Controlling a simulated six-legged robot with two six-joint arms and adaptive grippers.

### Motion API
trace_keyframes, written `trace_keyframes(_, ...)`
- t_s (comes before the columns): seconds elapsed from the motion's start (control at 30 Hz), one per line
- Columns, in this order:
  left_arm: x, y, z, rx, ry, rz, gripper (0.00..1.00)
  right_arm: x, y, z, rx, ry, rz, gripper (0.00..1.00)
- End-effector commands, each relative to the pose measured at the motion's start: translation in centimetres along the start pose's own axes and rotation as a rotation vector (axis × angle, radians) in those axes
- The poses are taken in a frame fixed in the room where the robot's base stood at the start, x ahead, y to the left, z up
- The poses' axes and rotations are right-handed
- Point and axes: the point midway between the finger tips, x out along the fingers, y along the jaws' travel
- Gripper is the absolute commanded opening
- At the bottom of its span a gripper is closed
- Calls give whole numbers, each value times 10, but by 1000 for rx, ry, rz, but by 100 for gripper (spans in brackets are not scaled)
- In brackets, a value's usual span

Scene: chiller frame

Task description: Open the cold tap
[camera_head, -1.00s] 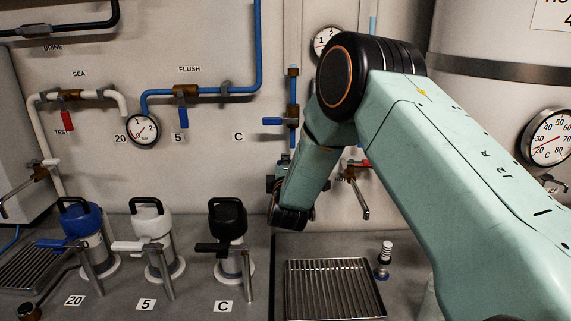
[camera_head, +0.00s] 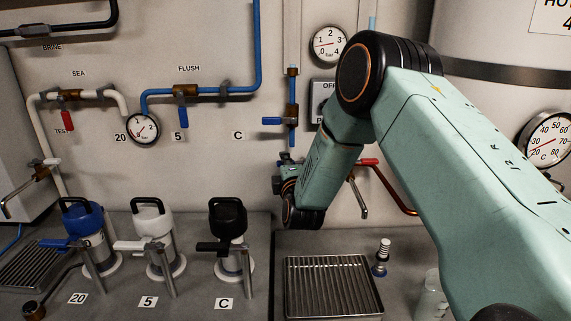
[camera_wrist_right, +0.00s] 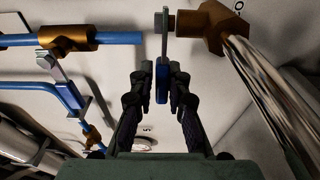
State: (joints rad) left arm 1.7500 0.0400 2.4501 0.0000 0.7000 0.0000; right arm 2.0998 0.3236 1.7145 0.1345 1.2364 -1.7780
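The cold tap shows in the right wrist view: a brass body (camera_wrist_right: 205,24), a flat metal lever and a blue handle (camera_wrist_right: 161,84). In the head view my right gripper (camera_head: 279,184) is small, at the wall left of my forearm, and the tap there is mostly hidden. My left gripper is in neither view.
A red-handled tap (camera_head: 362,186) is just right of my gripper. A blue-handled valve (camera_head: 291,116) sits above on a vertical pipe. Several filter canisters, one with a black top (camera_head: 228,222), stand left. A grated drain tray (camera_head: 332,284) lies below.

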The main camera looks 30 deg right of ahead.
Motion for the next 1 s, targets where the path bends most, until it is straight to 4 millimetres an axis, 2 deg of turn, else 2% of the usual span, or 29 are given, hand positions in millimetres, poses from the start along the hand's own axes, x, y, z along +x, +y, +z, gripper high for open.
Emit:
trace_keyframes(0.03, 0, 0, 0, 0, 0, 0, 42, 1, 2, 0, 1, 1, 5, 20)
trace_keyframes(0.2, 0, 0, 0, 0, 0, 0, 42, 0, 0, 0, 0, 0, 1, 34)
trace_keyframes(0.57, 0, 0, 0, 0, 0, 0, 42, -4, -1, 0, 0, -1, -4, 35)
trace_keyframes(0.67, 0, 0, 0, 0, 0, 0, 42, -13, -1, 0, 0, -1, -5, 35)
trace_keyframes(1.0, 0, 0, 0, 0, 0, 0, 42, -61, 0, 0, 0, 0, -4, 35)
